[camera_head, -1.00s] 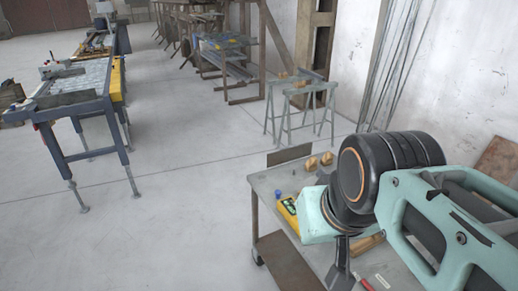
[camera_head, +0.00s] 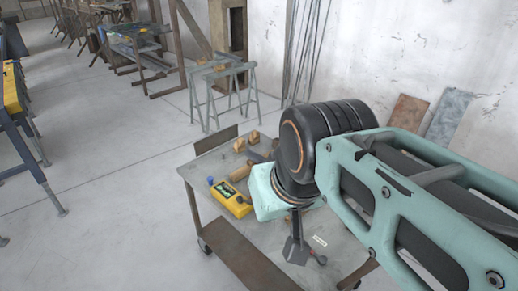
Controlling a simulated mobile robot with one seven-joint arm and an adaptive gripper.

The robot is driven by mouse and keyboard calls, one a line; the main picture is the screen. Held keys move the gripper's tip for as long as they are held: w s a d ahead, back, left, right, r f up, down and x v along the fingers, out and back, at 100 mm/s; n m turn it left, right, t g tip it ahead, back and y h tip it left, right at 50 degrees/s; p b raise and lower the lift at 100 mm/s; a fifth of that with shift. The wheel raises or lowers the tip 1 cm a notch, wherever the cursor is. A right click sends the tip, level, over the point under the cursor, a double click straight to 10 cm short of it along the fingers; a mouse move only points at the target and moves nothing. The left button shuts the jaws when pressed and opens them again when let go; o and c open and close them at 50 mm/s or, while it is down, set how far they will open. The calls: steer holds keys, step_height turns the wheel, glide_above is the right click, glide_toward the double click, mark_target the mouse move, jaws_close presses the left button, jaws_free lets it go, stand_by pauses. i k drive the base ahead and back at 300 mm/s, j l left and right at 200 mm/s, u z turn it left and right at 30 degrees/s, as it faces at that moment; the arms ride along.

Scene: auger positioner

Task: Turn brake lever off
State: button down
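I cannot make out a brake lever in the head view. A wheeled work table (camera_head: 222,165) stands in front of me, with a dark caster (camera_head: 204,246) under its left side. My teal arm reaches in from the right over this table. My gripper (camera_head: 296,250) is the dark part hanging below the wrist, above the table's front part. Its fingers are small and partly hidden by the wrist, so I cannot tell whether they are open or shut. I see nothing clearly held in it.
A yellow device (camera_head: 231,198), a blue knob-like item (camera_head: 210,180) and wooden pieces (camera_head: 254,137) lie on the table. Metal sawhorses (camera_head: 222,90) stand behind it by the wall. A blue-legged bench (camera_head: 30,140) is at the left edge. The floor between is clear.

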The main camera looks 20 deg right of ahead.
mark_target(323, 260)
steer(key=k+l+z, duration=0.1)
steer(key=z, duration=0.2)
steer(key=l+z, duration=0.3)
steer(key=j+z, duration=0.5)
steer(key=j, duration=0.15)
